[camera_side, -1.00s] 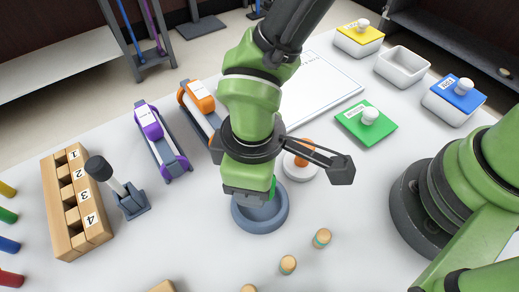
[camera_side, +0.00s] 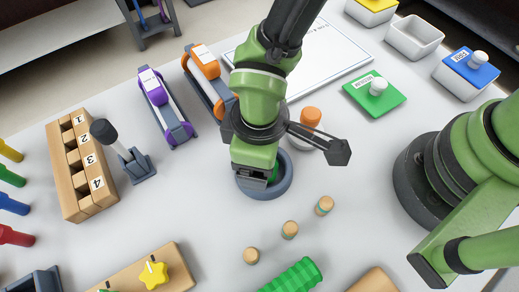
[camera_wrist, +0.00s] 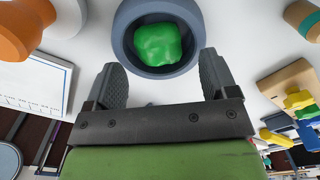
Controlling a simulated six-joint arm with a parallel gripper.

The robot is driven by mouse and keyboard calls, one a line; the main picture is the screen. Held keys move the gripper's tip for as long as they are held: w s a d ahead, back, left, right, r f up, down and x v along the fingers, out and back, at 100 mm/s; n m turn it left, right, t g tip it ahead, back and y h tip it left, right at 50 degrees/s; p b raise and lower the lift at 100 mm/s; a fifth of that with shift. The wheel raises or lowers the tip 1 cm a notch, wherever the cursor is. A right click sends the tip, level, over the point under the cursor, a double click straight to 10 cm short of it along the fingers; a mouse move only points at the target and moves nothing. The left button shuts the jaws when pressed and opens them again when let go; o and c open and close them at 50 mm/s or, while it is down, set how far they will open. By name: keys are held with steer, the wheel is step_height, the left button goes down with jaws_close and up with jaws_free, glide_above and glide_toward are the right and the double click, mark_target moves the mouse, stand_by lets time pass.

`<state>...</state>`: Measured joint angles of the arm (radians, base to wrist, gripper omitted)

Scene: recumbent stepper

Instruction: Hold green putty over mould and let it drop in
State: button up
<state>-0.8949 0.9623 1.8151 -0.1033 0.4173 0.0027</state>
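The green putty (camera_wrist: 158,45) is a lumpy bright blob lying inside the round blue-grey mould (camera_wrist: 122,48) in the wrist view. The fingers are clear of the putty. In the side view my gripper hides part of the mould.
A white pot with an orange knob (camera_side: 311,118) stands close behind the mould. Several wooden pegs (camera_side: 289,229) stand in front. A green lid (camera_side: 365,94) lies to the right. A numbered wooden block (camera_side: 82,170) and a black-knobbed lever (camera_side: 106,133) stand left.

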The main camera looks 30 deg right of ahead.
step_height(320, 180, up, 10)
stand_by(0.6)
step_height(320, 180, up, 7)
stand_by(0.8)
steer(key=s+d+r+m+t, duration=0.2)
steer(key=d+r+m, duration=0.1)
steer(key=d, duration=0.4)
steer(key=s+d+r+m+t+y, duration=0.1)
steer(key=d+r+m, duration=0.3)
steer(key=d, duration=0.4)
steer(key=s+d+r+m+t+y, duration=0.1)
steer(key=s+d+r+m+t, duration=0.1)
steer(key=d+r+m+t, duration=0.2)
steer(key=d+m, duration=0.2)
steer(key=d, duration=0.1)
steer(key=shift+s+d, duration=0.15)
steer(key=shift+s, duration=0.25)
